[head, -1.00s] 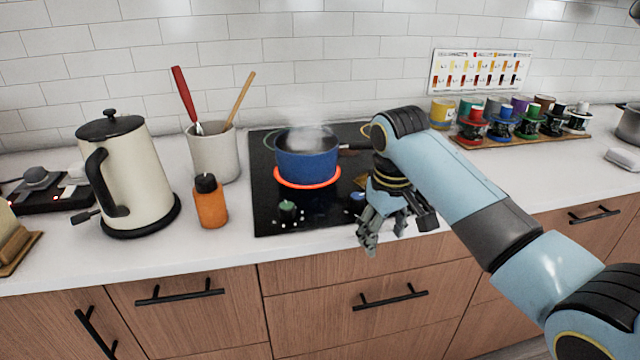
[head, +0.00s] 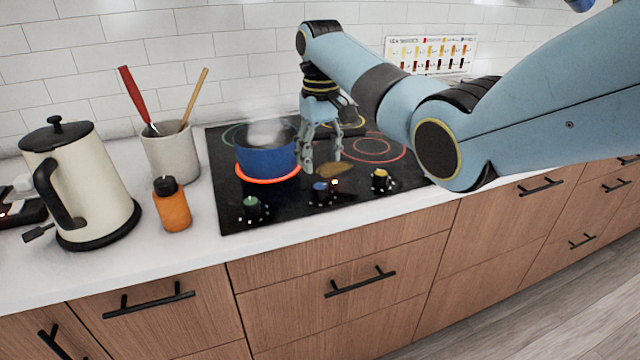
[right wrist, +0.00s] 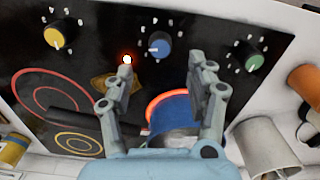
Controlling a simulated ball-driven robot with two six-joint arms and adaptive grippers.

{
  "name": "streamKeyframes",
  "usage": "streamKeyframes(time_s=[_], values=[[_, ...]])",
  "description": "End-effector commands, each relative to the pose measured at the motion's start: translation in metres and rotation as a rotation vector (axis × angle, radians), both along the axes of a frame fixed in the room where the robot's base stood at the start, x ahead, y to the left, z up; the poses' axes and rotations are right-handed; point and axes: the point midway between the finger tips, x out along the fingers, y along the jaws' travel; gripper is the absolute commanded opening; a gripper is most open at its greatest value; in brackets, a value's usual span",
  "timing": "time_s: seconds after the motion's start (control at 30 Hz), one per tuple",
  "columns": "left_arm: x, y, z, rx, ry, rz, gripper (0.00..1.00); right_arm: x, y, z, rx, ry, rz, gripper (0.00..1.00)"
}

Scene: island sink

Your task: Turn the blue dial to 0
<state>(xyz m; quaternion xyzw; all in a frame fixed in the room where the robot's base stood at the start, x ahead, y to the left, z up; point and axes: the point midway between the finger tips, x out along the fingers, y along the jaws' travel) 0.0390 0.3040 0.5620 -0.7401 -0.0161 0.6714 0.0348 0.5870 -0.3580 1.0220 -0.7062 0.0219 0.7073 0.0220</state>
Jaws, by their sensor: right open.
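The blue dial (head: 320,190) is at the front of the black cooktop (head: 285,212), between the green dial (head: 251,204) and the yellow dial (head: 380,176). Its setting is too small to read. A small red light glows beside it. My right gripper (head: 322,165) is open and empty, pointing down over the cooktop just behind the dial. In the right wrist view the blue dial (right wrist: 159,46) lies in the gap between the open fingers (right wrist: 162,60), beyond their tips, with no clear contact. My left gripper is out of view.
A steaming blue pot (head: 266,160) stands on a glowing red ring, left of and close to my right gripper. A brown flat piece (head: 335,170) lies behind the dials. An orange bottle (head: 172,207), a utensil crock (head: 170,155) and a kettle (head: 85,185) stand at left.

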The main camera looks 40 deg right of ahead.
Motion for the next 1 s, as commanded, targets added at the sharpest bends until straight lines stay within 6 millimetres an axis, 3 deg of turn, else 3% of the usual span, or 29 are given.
streamKeyframes(time_s=[0.2,0.33,0.5,0.77,1.0], values=[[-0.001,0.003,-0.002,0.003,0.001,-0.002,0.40,-0.001,0.001,-0.045,0.001,0.003,0.001,0.56],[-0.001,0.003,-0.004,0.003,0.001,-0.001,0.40,0.000,0.001,-0.064,0.001,0.001,0.001,0.56],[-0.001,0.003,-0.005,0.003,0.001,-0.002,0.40,0.000,0.001,-0.074,0.000,-0.001,0.001,0.56],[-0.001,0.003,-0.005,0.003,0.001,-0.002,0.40,0.000,0.000,-0.075,0.000,-0.002,0.001,0.56],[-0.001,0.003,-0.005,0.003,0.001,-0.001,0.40,0.000,0.000,-0.075,0.000,-0.002,0.001,0.25]])
